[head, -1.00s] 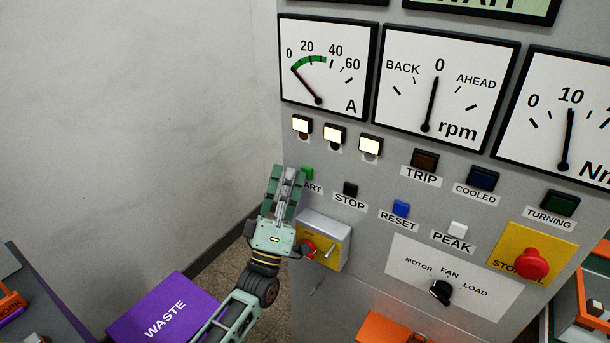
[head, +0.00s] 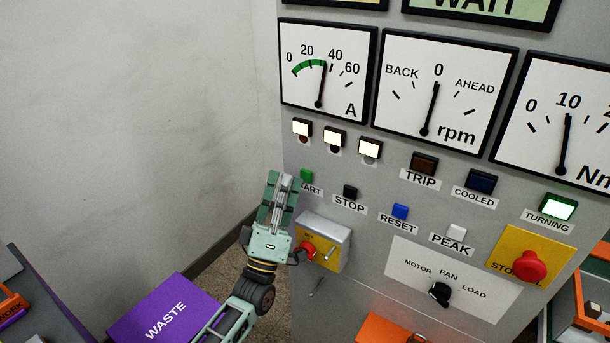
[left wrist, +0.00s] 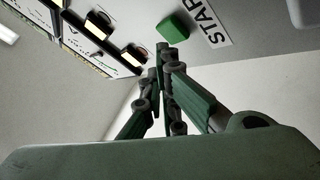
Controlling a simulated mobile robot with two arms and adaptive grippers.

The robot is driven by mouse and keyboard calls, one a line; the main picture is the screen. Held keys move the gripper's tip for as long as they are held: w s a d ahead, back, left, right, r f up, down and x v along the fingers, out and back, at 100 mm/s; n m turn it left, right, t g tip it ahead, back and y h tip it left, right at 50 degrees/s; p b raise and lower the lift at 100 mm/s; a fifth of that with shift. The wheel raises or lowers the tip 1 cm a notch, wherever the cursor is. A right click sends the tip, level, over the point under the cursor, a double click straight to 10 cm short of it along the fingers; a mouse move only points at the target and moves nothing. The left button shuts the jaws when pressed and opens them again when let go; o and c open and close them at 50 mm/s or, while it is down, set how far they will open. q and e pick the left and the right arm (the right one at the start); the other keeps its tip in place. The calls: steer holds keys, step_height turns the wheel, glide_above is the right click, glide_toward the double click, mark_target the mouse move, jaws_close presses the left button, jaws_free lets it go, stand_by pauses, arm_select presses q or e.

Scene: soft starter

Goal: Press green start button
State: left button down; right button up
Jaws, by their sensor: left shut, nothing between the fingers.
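The green start button (head: 307,175) sits on the grey panel, left of the black stop button (head: 350,192); its label is partly covered by my gripper in the head view. In the left wrist view the green button (left wrist: 173,28) shows whole beside its START label. My left gripper (head: 281,177) is shut and empty, just left of the button. In the left wrist view its fingertips (left wrist: 165,52) lie just below the button, with a small gap seen between them. The TURNING lamp (head: 558,207) glows green. The ammeter (head: 325,70) needle points up. My right gripper is not in view.
A red rotary switch (head: 307,250) on a yellow plate is close beside my left gripper. The panel also has a blue reset button (head: 400,211), a white peak button (head: 457,231), a selector knob (head: 440,292) and a red stop mushroom (head: 530,265). A purple waste bin (head: 165,305) stands below left.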

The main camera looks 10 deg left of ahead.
arm_select(q)
steer(key=s, duration=0.1)
steer(key=s+a+p, duration=0.1)
steer(key=s, duration=0.1)
steer(key=s+p, duration=0.1)
steer(key=shift+s+a, duration=0.35)
stand_by(0.8)
